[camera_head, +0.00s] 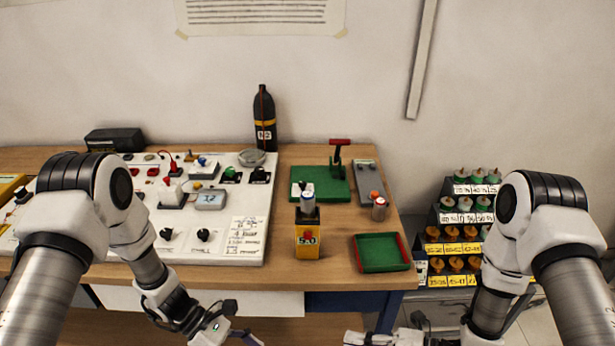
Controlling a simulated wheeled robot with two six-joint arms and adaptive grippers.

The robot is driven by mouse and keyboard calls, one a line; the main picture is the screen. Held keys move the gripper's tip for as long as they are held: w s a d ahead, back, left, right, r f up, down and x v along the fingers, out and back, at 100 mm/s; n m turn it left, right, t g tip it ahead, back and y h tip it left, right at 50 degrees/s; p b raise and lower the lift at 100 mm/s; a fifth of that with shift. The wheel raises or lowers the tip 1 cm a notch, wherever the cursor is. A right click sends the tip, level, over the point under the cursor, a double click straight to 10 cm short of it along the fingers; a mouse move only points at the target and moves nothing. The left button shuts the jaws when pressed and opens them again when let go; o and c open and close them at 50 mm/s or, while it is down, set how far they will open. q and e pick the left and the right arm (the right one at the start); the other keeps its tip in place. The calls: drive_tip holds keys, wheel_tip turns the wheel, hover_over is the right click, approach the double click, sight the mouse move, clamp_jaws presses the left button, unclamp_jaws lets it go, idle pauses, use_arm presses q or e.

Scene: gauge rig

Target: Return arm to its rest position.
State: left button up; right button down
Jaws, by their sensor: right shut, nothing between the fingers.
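My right arm (545,215) comes in from the right and bends down past the table's front right corner. My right gripper (354,338) is at the bottom edge, in front of the table and below its top. It is shut and empty, and partly cut off by the frame. My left arm (90,190) reaches over the left part of the table and bends down in front of it. My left gripper (248,338) is at the bottom edge, mostly cut off, so its opening cannot be told. Neither gripper touches anything that I can see.
A white panel (240,185) with switches and gauges covers the table's left. A yellow block (307,241) with a silver-topped piece, a green tray (381,252), a green plate with a red-handled clamp (339,155) and a dark bottle (264,118) stand rightward. A stepped rack (433,232) stands beside the table.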

drive_tip(key=s+d+f+m+h, duration=0.3)
drive_tip(key=f+m+h, duration=0.2)
drive_tip(key=f+m, duration=0.15)
drive_tip(key=s+d+f+m+h, duration=0.35)
drive_tip(key=f+m, duration=0.25)
drive_tip(key=m, duration=0.2)
use_arm(q)
drive_tip(key=s+a+f+m+y, duration=0.3)
drive_tip(key=s+a+m, duration=0.15)
drive_tip(key=s, duration=0.25)
drive_tip(key=s+a+f+m+g+y, duration=0.1)
drive_tip(key=s+a+f+m+y, duration=0.1)
drive_tip(key=s+a+m+y, duration=0.4)
drive_tip(key=s+a+f+m+y, duration=0.1)
drive_tip(key=s+a+f+m, duration=0.15)
drive_tip(key=s, duration=0.55)
drive_tip(key=w+f+m+t, duration=0.1)
drive_tip(key=w+m+t, duration=0.3)
drive_tip(key=w+t, duration=0.1)
drive_tip(key=shift+w, duration=0.65)
use_arm(e)
drive_tip(key=s+d+f+m+g+h, duration=0.2)
drive_tip(key=s+d+m+g+h, duration=0.3)
drive_tip(key=s+d+m, duration=0.4)
drive_tip(key=s+m+h, duration=0.1)
drive_tip(key=m, duration=0.6)
use_arm(q)
drive_tip(key=shift+s, duration=0.1)
use_arm(e)
drive_tip(key=shift+h, duration=0.25)
